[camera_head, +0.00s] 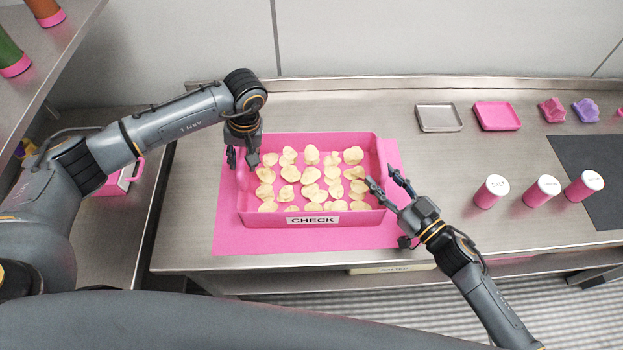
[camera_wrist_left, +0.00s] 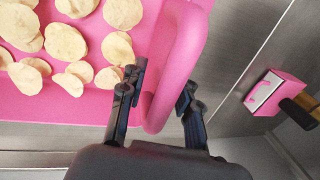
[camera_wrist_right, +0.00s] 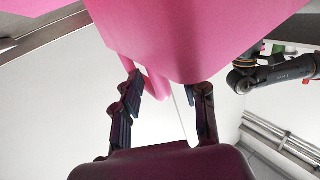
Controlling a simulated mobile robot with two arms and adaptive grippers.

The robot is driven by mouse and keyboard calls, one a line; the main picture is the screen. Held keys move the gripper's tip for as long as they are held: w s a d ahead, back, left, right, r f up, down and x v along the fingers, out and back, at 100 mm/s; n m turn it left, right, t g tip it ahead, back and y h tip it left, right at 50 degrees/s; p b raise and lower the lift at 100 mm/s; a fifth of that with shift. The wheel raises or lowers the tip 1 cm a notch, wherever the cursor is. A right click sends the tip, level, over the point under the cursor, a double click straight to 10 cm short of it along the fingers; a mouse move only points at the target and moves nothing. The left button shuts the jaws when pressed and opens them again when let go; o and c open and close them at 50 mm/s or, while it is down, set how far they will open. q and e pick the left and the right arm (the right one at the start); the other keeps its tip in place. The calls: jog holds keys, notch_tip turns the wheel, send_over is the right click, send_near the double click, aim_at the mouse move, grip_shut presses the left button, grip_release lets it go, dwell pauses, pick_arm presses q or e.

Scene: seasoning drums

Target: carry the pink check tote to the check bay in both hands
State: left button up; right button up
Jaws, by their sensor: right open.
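The pink tote (camera_head: 312,220), labelled CHECK and holding several rows of chips, is over a pink mat (camera_head: 232,245) on the steel table. My left gripper (camera_head: 242,158) is at its left end. In the left wrist view, the open fingers (camera_wrist_left: 160,98) stand on either side of the tote's pink handle (camera_wrist_left: 185,55), with a small gap on one side. My right gripper (camera_head: 388,181) is open at the tote's right end. In the right wrist view, its fingers (camera_wrist_right: 167,92) are spread near the tote's wall (camera_wrist_right: 200,35) and a pink handle (camera_wrist_right: 156,84); contact is unclear.
White-topped pink shakers (camera_head: 491,191) stand to the right, by a dark mat (camera_head: 597,165). A grey tray (camera_head: 438,118) and a pink tray (camera_head: 496,116) lie at the back right. A shelf with bottles (camera_head: 45,10) is at upper left. The table is bare between tote and shakers.

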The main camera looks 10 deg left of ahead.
pick_arm(q)
jog(key=shift+f, duration=0.2)
pick_arm(e)
jog(key=shift+w+a, duration=0.15)
pick_arm(q)
jog(key=c, duration=0.6)
pick_arm(e)
jog(key=c, duration=0.6)
pick_arm(q)
grip_shut()
pick_arm(e)
grip_shut()
pick_arm(q)
jog(key=shift+a, duration=0.15)
pick_arm(e)
jog(key=shift+r, duration=0.1)
